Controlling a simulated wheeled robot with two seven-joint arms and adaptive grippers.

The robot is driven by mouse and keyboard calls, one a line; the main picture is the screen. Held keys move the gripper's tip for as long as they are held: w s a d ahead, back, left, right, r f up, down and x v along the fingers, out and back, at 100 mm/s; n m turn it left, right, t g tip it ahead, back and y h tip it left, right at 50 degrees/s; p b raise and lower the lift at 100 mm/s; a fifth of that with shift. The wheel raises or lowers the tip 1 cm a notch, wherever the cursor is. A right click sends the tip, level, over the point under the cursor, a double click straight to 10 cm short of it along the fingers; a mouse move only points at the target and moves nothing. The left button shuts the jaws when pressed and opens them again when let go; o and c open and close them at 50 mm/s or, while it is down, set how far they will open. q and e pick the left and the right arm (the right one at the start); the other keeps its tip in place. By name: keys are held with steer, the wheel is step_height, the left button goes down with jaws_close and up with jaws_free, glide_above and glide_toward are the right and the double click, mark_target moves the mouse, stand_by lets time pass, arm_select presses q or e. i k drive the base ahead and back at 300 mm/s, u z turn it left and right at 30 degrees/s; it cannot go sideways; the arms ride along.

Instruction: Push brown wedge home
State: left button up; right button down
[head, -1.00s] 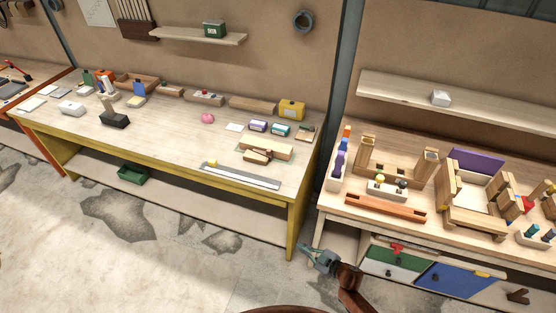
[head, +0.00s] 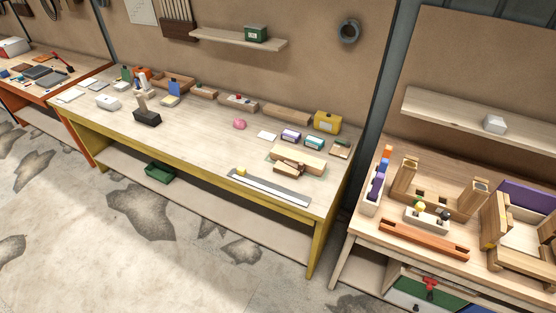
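A light wooden block (head: 302,158) lies near the right end of the yellow-legged workbench. A small dark brown wooden piece (head: 287,168), possibly the brown wedge, lies against its front side. It is too small to tell its exact shape or how it is seated. Neither of my grippers shows in the head view.
The workbench (head: 190,143) also holds a grey ruler-like strip (head: 272,190), a pink lump (head: 240,124), a yellow box (head: 327,123) and small boxes. Another bench at right holds wooden fixtures and an orange-brown bar (head: 423,240). Open floor (head: 130,270) lies in front.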

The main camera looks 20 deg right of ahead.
mark_target(300, 167)
steer(key=u, duration=0.1)
steer(key=i, duration=0.9)
steer(key=z, duration=0.7)
